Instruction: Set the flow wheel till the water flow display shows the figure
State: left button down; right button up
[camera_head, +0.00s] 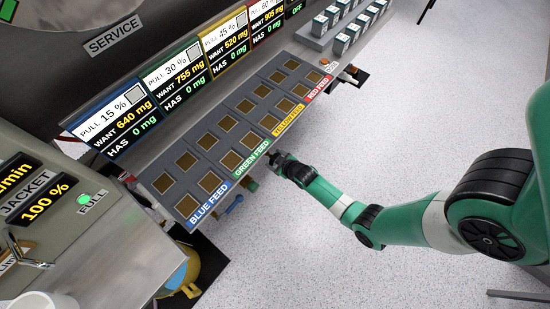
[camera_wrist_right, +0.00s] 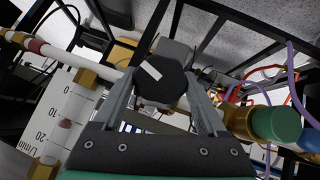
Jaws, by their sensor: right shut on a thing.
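In the right wrist view a black faceted wheel (camera_wrist_right: 160,84) with a white mark sits between the two fingers of my right gripper (camera_wrist_right: 162,92), which is shut on it. In the head view the right gripper (camera_head: 281,160) is at the front edge of the feed panel, near the green feed label; the wheel is hidden there. A white scale (camera_wrist_right: 60,115) marked 0, 10, 20 and l/min stands left of the wheel, with a reddish float on it. A display ending in "/min" (camera_head: 17,178) is cut off at the head view's left edge; its figure is not readable. My left gripper is not in view.
The sloped feed panel (camera_head: 188,136) lies above the right gripper. A white pipe (camera_wrist_right: 62,54), a green-capped yellow fitting (camera_wrist_right: 272,124), dark frame bars and coloured hoses crowd the wheel. A jacket display (camera_head: 45,200) reads 100 %. Open speckled floor (camera_head: 330,265) lies below.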

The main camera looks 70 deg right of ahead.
jog(key=shift+a+f, duration=0.1)
jog(key=shift+f, duration=0.1)
jog(key=shift+r+h, duration=0.1)
jog(key=shift+h, duration=0.3)
jog(key=o, duration=1.3)
jog(key=shift+r, duration=0.1)
